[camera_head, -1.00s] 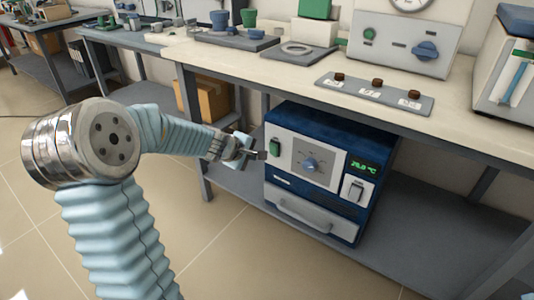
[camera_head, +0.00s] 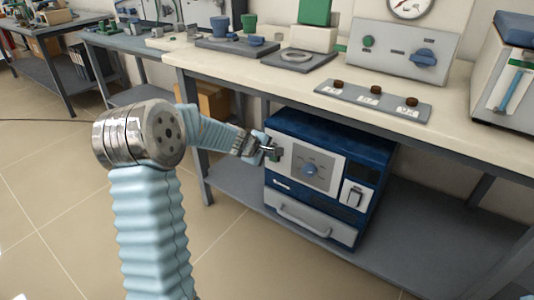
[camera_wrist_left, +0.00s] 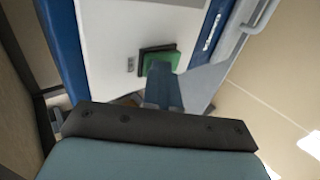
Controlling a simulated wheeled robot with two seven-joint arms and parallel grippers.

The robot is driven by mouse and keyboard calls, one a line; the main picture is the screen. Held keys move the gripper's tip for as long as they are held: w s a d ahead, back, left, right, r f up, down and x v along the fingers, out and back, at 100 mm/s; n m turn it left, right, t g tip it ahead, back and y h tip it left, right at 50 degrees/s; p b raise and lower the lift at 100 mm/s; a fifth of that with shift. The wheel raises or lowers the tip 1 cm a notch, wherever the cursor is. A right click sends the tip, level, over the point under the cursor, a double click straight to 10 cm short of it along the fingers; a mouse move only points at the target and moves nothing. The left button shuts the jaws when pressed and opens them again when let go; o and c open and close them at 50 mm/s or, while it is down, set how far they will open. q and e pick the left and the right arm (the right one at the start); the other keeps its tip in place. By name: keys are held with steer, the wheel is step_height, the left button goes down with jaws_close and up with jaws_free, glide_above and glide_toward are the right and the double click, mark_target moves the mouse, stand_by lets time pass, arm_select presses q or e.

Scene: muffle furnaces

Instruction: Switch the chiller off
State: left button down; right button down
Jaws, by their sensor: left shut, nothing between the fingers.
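The chiller (camera_head: 325,180) is a blue box with a white front, standing on the shelf under the bench. My right gripper is out of view.
The bench top (camera_head: 285,75) overhangs the chiller, with a table leg (camera_head: 193,130) to its left. A cardboard box (camera_head: 213,102) stands behind my left arm. The shelf (camera_head: 430,225) is clear to the chiller's right.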

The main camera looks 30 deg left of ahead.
arm_select(q)
steer(key=shift+r+p, duration=0.7)
steer(key=shift+r, duration=0.1)
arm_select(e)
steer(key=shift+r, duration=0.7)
